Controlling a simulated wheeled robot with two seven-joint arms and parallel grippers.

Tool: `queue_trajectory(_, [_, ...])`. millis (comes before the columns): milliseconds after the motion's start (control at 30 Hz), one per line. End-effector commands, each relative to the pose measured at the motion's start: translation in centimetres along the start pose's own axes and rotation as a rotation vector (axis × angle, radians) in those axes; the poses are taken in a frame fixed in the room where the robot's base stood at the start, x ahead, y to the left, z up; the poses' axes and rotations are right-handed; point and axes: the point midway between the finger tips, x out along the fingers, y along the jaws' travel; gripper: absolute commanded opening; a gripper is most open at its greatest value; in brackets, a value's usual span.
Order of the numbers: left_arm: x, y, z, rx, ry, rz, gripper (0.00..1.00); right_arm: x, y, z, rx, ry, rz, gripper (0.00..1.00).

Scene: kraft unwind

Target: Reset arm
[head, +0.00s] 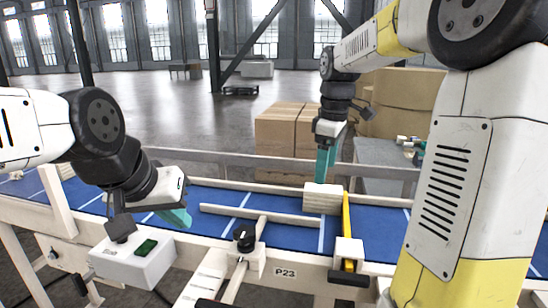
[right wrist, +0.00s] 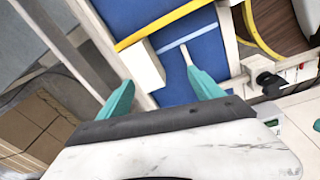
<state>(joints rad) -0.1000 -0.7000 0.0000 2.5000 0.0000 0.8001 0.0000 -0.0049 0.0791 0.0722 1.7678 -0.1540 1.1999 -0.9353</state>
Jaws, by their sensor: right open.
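My right gripper (head: 325,164) points down over the far side of the blue conveyor, just above a cream block (head: 322,198) at the belt's far edge. In the right wrist view its teal fingers (right wrist: 162,90) are spread apart, with the block (right wrist: 143,66) beyond them; I see nothing held. A yellow bar (head: 347,222) runs across the belt beside the block to a cream block at the near rail. My left gripper (head: 176,218) hangs over the left part of the conveyor, near a grey control box; its fingers are seen edge-on.
A cream guide bar (head: 260,215) lies over the blue belt (head: 285,232), with a black knob (head: 244,237) at the near rail. Cardboard boxes (head: 286,140) stand behind the conveyor.

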Motion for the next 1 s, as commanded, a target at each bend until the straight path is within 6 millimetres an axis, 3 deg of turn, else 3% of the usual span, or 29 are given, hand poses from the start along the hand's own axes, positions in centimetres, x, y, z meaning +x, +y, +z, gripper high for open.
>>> queue_trajectory(33, [0.0,0.0,0.0,0.0,0.0,0.0,0.0,-1.2,-1.9,0.8,0.079,0.034,0.031,0.76])
queue_trajectory(200, [0.0,0.0,0.0,0.0,0.0,0.0,0.0,-2.8,-7.7,3.0,0.384,0.163,0.097,0.76])
queue_trajectory(400, [0.0,0.0,0.0,0.0,0.0,0.0,0.0,-2.5,-13.9,5.5,0.721,0.336,0.117,0.76])
queue_trajectory(500, [0.0,0.0,0.0,0.0,0.0,0.0,0.0,-1.8,-16.0,6.3,0.847,0.405,0.109,0.76])
queue_trajectory(700, [0.0,0.0,0.0,0.0,0.0,0.0,0.0,-0.9,-18.0,7.0,0.971,0.474,0.091,0.76])
queue_trajectory(1000, [0.0,0.0,0.0,0.0,0.0,0.0,0.0,-0.8,-18.1,7.0,0.983,0.478,0.088,0.76])
